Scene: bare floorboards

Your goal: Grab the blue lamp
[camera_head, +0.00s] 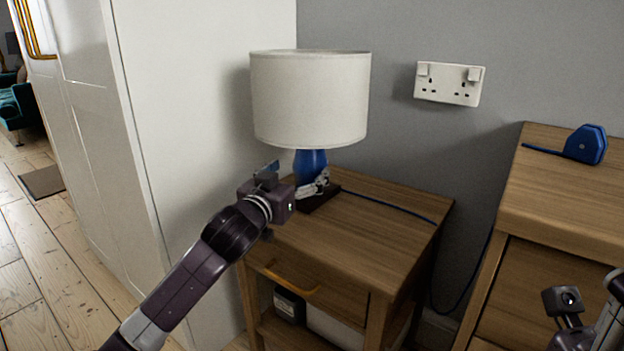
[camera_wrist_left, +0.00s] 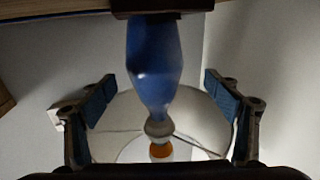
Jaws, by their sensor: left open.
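The blue lamp has a blue body (camera_head: 311,164) and a wide white drum shade (camera_head: 310,100). It stands upright on a dark base on the wooden nightstand (camera_head: 385,225). My left gripper (camera_head: 318,185) is at the front of the lamp's lower body, below the shade, and partly hides the base. In the left wrist view the picture is upside down. There the blue body (camera_wrist_left: 154,65) appears between the two spread fingers, with a gap on each side. The left gripper is open and holds nothing. Whether the fingertips reach past the body is unclear.
A wooden dresser (camera_head: 560,200) stands at the right with a blue tape measure (camera_head: 586,145) on it. A wall socket (camera_head: 449,84) is behind. A blue cord (camera_head: 390,209) runs across the nightstand top. Part of my right arm shows lower right.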

